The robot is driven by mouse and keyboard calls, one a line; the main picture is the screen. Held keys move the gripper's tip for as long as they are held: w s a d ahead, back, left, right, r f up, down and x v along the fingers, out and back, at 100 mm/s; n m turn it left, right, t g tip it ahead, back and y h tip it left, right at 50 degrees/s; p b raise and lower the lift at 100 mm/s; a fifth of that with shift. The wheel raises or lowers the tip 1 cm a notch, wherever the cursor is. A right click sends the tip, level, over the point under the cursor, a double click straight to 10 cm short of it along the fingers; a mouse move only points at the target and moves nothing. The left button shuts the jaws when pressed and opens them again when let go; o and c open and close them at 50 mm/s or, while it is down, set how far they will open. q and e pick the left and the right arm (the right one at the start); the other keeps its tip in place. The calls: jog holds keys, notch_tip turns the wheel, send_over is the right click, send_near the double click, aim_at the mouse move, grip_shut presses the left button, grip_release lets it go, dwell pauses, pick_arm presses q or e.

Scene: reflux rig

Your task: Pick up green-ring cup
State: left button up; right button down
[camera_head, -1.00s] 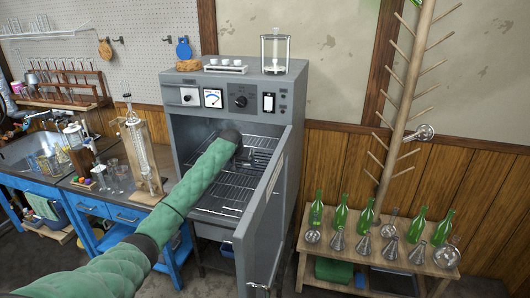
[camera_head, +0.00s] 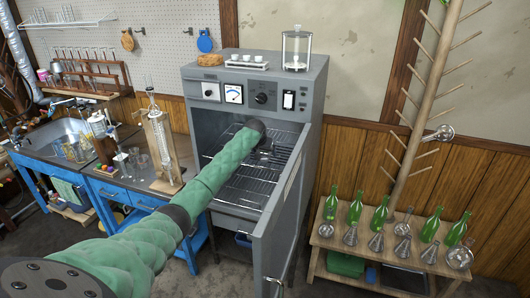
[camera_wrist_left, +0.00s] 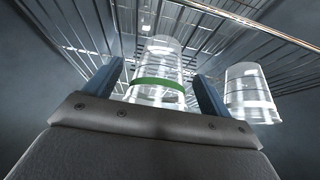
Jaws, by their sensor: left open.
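The green-ring cup (camera_wrist_left: 158,78) is a clear cup with a green band, standing on the wire shelf inside the grey oven (camera_head: 250,93). In the left wrist view it is between the two blue fingers of my left gripper (camera_wrist_left: 159,72), which is open. I cannot tell whether either finger touches the cup. In the head view my left gripper (camera_head: 266,143) reaches through the open oven door, and I cannot make out the cup there. My right gripper is not in view.
A second clear cup (camera_wrist_left: 249,93) with a pale band stands just right of the right finger. The open oven door (camera_head: 285,215) is right of my left arm. A wooden table (camera_head: 385,252) with green bottles and flasks stands to the right. A blue bench (camera_head: 125,190) stands left.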

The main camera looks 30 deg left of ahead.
pick_arm(q)
jog(key=shift+x, duration=0.95)
jog(key=c, duration=1)
